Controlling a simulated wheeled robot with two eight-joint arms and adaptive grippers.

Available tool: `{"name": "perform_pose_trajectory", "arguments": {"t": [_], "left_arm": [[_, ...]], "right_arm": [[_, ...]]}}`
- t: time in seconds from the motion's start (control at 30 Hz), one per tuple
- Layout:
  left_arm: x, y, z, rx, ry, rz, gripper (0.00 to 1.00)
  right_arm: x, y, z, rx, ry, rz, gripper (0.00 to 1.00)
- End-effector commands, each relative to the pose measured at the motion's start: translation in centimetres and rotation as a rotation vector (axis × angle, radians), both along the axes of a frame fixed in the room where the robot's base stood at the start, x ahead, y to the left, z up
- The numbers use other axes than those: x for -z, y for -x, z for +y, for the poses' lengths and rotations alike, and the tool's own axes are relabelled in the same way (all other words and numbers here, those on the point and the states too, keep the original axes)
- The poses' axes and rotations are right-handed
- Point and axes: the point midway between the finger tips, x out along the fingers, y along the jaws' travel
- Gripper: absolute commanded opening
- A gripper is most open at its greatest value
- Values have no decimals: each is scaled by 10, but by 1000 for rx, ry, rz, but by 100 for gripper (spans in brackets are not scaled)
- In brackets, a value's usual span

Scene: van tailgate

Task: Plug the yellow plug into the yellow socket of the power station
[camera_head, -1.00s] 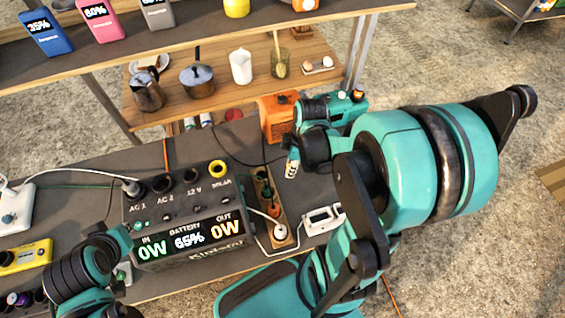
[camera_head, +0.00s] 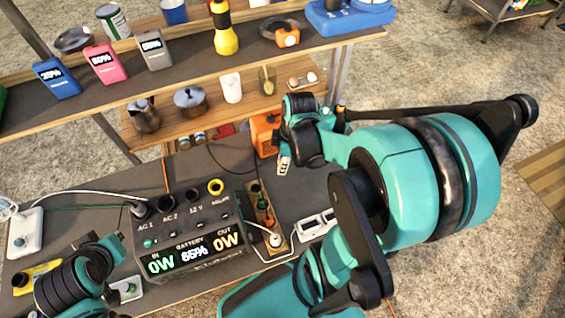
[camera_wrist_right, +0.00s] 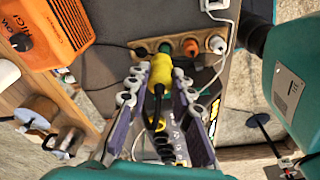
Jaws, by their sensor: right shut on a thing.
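The yellow plug (camera_wrist_right: 161,72) sits between the fingers of my right gripper (camera_wrist_right: 158,90), which is shut on it; a black cable runs back from it. In the head view my right gripper (camera_head: 284,162) hangs right of and behind the power station (camera_head: 185,232), apart from it; the plug cannot be made out there. The yellow socket (camera_head: 215,187) is the rightmost on the station's sloped top, a yellow ring with a dark, empty centre. My left gripper (camera_head: 118,248) is beside the station's left front; its fingers are too unclear to read.
A white plug (camera_head: 138,209) sits in the AC 1 socket. A wooden power strip (camera_head: 268,224) with plugs lies right of the station. An orange box (camera_head: 265,135) stands behind my right gripper. Shelves (camera_head: 180,110) with pots and power banks rise at the back.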

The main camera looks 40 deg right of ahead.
Motion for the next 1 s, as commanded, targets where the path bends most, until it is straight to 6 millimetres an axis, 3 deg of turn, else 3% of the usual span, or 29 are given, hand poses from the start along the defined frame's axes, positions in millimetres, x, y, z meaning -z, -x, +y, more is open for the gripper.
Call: {"name": "perform_pose_trajectory", "arguments": {"t": [0.37,1.0], "left_arm": [[-1,0,0,0,0,0,0],[7,0,0,0,0,0,0]], "right_arm": [[-2,-2,4,-2,0,0,0],[-1,-46,86,-4,0,0,0]]}}
